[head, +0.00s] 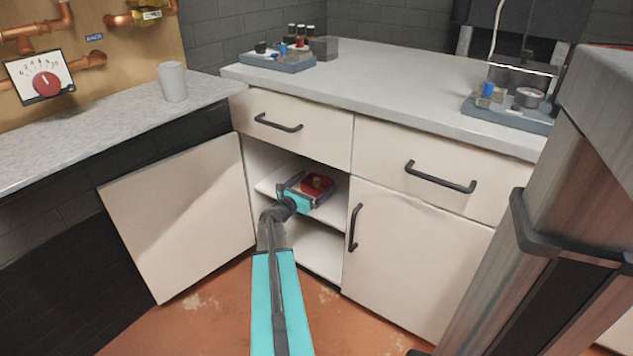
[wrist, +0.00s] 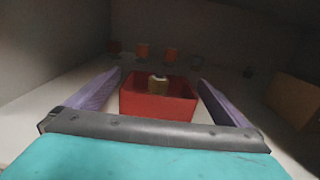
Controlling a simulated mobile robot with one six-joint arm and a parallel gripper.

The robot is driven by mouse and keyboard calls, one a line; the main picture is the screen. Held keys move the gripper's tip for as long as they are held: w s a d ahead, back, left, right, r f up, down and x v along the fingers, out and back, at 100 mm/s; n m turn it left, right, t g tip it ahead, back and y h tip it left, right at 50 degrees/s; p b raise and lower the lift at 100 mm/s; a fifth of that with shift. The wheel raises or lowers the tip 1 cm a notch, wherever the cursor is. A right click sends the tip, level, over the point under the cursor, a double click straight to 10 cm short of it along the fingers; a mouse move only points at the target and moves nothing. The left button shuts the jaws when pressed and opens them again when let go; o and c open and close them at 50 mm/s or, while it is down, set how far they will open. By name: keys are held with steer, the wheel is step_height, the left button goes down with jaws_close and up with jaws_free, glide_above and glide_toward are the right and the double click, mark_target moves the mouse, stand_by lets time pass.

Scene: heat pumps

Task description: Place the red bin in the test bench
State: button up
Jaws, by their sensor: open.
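The red bin (head: 317,184) sits on the upper shelf inside the open cabinet under the counter. In the wrist view the red bin (wrist: 158,108) lies straight ahead, with a small yellowish item (wrist: 158,84) in it. My gripper (head: 306,188) reaches into the cabinet at shelf height. Its two purple fingers (wrist: 159,88) are spread, one to each side of the bin, with visible gaps. Part of the bin's near side is hidden by the gripper body. I cannot tell which thing in view is the test bench.
The cabinet door (head: 185,215) stands open at left. The white shelf (head: 270,185) has small objects farther back, and a brown box (wrist: 296,95) at right. On the counter (head: 380,85) stand two equipment trays (head: 278,62) (head: 508,114). A grey cup (head: 172,82) stands left.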

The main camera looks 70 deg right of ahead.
steer(key=p+v, duration=0.2)
steer(key=v, duration=0.8)
steer(key=shift+a, duration=0.2)
stand_by(0.4)
steer(key=w+a+f+m+t+y, duration=0.1)
steer(key=w+a+f+m+y, duration=0.2)
steer(key=a+f, duration=0.6)
steer(key=w+a+f+m+y, duration=0.25)
steer(key=a+f, duration=0.45)
steer(key=a, duration=0.4)
steer(key=w+a+f+m+t+y, duration=0.1)
steer(key=w+a+f+m+y, duration=0.15)
steer(key=a+f, duration=0.75)
steer(key=s+a+f+m+y, duration=0.2)
steer(key=s+a+f+y, duration=0.1)
steer(key=a, duration=1)
steer(key=s+a+f+m+g+y, duration=0.1)
steer(key=s+a+f+m+y, duration=0.1)
steer(key=a, duration=1)
steer(key=s+a+f+m+g+y, duration=0.1)
steer(key=s+a+f+m+y, duration=0.2)
steer(key=a, duration=1)
steer(key=shift+s+a+f+y, duration=0.15)
steer(key=shift+s+f+y, duration=0.2)
steer(key=shift+s, duration=0.25)
steer(key=shift+s+a+f+y, duration=0.15)
steer(key=shift+s+f+y, duration=0.2)
steer(key=shift+s, duration=0.25)
